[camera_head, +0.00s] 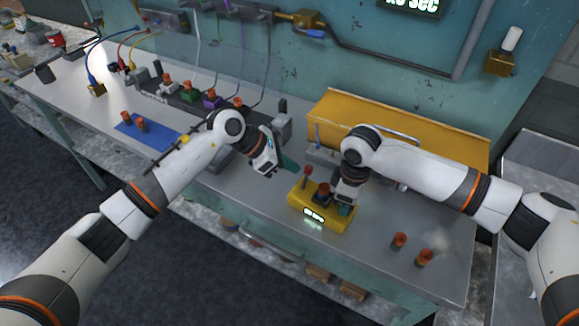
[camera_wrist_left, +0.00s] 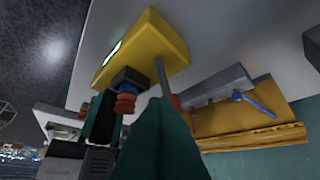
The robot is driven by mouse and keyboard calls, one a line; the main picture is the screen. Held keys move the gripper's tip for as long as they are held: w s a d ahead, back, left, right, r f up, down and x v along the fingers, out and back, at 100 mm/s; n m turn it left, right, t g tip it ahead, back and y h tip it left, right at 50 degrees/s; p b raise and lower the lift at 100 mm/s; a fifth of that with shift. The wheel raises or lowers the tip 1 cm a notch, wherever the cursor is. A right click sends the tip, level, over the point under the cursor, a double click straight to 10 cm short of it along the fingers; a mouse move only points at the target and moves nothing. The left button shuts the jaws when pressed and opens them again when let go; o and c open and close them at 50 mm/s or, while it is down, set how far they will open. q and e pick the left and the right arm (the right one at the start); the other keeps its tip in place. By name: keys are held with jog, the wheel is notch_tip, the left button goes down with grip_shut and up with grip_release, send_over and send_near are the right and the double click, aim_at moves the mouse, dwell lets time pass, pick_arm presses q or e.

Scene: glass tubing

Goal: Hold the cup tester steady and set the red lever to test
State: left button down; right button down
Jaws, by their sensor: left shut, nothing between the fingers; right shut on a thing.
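The yellow cup tester (camera_head: 318,212) stands on the bench with a lit display on its front. It also shows in the left wrist view (camera_wrist_left: 150,45). Its red lever (camera_head: 307,172) stands up from the left part of the tester, and an orange-brown cup (camera_head: 324,190) sits in a dark holder beside it. My right gripper (camera_head: 345,209) is shut on the tester's right end. My left gripper (camera_head: 291,166) is shut and empty, just left of the lever. In the left wrist view its green fingers (camera_wrist_left: 160,145) partly cover the lever's red end (camera_wrist_left: 175,101); contact cannot be told.
Two orange cups (camera_head: 411,249) stand on the bench to the right. A yellow cabinet (camera_head: 440,147) is behind the tester. A blue mat (camera_head: 146,132) with two cups and a row of coloured blocks with cables lie to the left. The bench's front edge is close to the tester.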

pick_arm(q)
jog(key=shift+a, duration=0.1)
pick_arm(e)
jog(key=shift+w+d, duration=0.1)
pick_arm(q)
jog(key=w+v, duration=0.1)
jog(key=v, duration=1.2)
jog(key=shift+a+f, duration=0.2)
jog(key=shift+a, duration=0.05)
pick_arm(e)
jog(key=c, duration=1)
grip_release()
jog(key=shift+r, duration=0.1)
